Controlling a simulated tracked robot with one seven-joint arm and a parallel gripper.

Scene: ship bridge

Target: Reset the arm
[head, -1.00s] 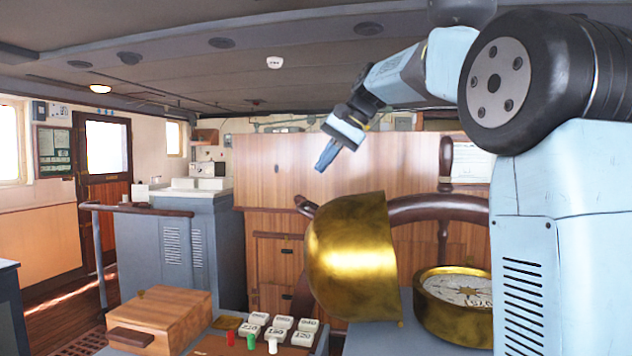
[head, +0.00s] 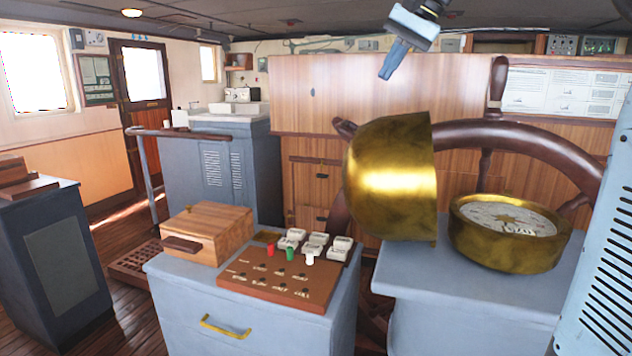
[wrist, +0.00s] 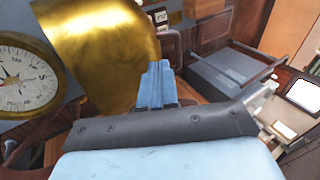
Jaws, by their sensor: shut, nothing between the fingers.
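My gripper (head: 394,62) is at the top of the head view, shut and empty, with its blue fingers pointing down. It hangs in the air above the brass hood (head: 391,177), apart from it in that view. In the wrist view my gripper (wrist: 157,70) shows with its fingers together, and the brass hood (wrist: 95,45) lies beyond and to the left. Most of my arm is out of the head view.
A brass compass (head: 508,230) sits on a grey pedestal, right of the hood. A ship's wheel (head: 500,135) stands behind. A wooden box (head: 207,235) and a panel (head: 280,280) with colored pegs and white labelled blocks are on a grey cabinet (head: 250,300). Open floor lies left.

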